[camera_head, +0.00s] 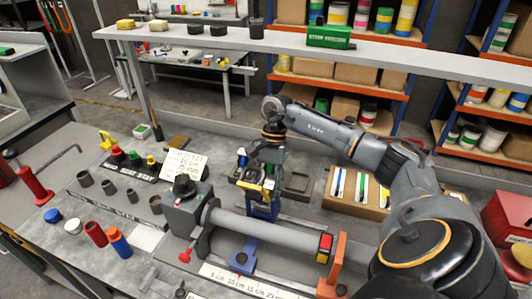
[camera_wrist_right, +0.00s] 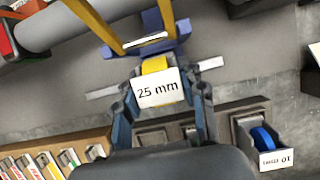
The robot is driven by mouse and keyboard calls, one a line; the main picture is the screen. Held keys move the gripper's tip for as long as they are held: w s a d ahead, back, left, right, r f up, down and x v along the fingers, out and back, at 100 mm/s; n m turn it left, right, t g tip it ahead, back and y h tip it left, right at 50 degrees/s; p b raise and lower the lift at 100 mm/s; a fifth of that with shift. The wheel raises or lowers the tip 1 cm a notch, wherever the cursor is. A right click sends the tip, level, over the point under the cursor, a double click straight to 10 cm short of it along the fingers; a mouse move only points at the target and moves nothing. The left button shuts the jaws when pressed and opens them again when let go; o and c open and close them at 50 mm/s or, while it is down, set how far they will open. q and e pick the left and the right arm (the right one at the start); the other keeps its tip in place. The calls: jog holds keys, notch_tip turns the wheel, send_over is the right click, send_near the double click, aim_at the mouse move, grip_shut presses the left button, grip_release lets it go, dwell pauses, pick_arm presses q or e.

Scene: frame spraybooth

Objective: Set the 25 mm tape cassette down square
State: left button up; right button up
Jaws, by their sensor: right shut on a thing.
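The 25 mm tape cassette (camera_wrist_right: 157,88) has a white label reading "25 mm" and a yellow roll behind it. In the right wrist view it sits between the two fingers of my right gripper (camera_wrist_right: 160,80), which is shut on it. In the head view my right gripper (camera_head: 262,180) points down behind the grey tube, over a blue stand (camera_head: 262,212). The arm and fingers mostly hide the cassette there. I cannot tell whether the cassette touches a surface. My left gripper is not in view.
A cassette tray (camera_wrist_right: 228,112) lies beside the gripper, with a blue "10 mm" cassette (camera_wrist_right: 263,138) in one slot and bare slots nearby. The grey frame tube (camera_head: 270,228) crosses the front. A box of coloured strips (camera_head: 355,193) stands to the right, a handwritten card (camera_head: 183,162) to the left.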

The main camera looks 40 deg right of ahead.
jog(key=shift+b, duration=0.35)
dwell(0.5)
jog(key=shift+f+b, duration=0.15)
jog(key=shift+b, duration=0.3)
dwell(0.6)
jog(key=shift+f+b, duration=0.6)
jog(key=shift+b, duration=0.35)
dwell(0.8)
jog(key=o, duration=1.3)
jog(key=shift+o, duration=0.3)
jog(key=o, duration=0.4)
jog(key=shift+r, duration=0.1)
